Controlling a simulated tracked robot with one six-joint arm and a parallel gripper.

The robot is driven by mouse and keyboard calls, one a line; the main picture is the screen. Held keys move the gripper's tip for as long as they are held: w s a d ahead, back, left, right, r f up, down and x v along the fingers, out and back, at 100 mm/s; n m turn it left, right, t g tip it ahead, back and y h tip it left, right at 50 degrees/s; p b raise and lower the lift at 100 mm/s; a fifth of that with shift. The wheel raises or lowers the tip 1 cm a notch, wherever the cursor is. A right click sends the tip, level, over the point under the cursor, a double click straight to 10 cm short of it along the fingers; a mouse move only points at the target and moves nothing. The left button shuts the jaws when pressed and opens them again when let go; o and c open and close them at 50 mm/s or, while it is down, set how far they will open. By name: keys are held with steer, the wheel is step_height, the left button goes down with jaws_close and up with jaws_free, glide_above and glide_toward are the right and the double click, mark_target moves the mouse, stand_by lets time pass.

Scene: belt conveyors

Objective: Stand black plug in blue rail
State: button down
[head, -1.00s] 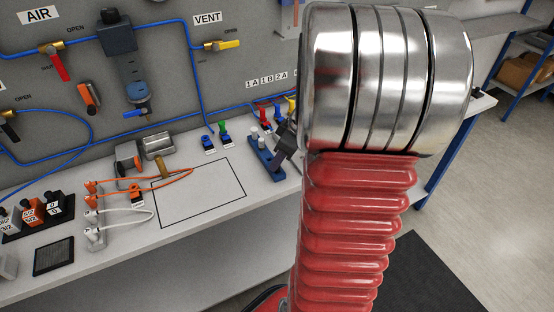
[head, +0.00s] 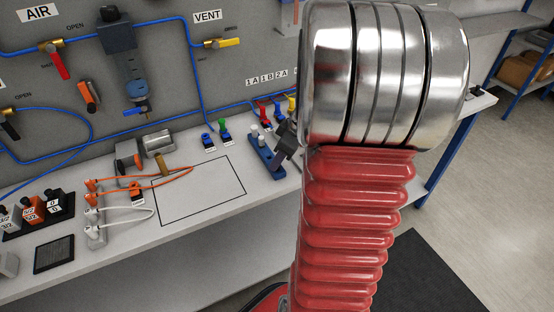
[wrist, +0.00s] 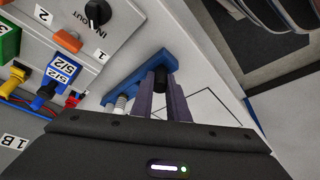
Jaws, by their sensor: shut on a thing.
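The blue rail (head: 266,158) lies on the bench near its right end, with white plugs (head: 254,134) standing in it. In the wrist view the rail (wrist: 125,88) runs behind my gripper's fingers, and a white threaded plug (wrist: 120,103) stands near its left end. My gripper (wrist: 161,80) is shut on the black plug (wrist: 159,77), which shows dark between the fingertips over the rail's right part. I cannot tell whether the plug's lower end touches or enters the rail. In the head view my gripper (head: 284,148) is at the rail's right side, partly hidden by my arm.
A grey box with a black knob (wrist: 97,12) and coloured, labelled blocks lies to the left in the wrist view. A black-outlined empty rectangle (head: 200,190) lies left of the rail. The bench's front edge is close.

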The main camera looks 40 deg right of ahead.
steer(key=c, duration=1.6)
jaws_free()
steer(key=shift+c, duration=0.2)
steer(key=shift+o, duration=0.3)
steer(key=o, duration=0.4)
steer(key=shift+c, duration=0.2)
steer(key=shift+r, duration=0.1)
steer(key=shift+r, duration=3.45)
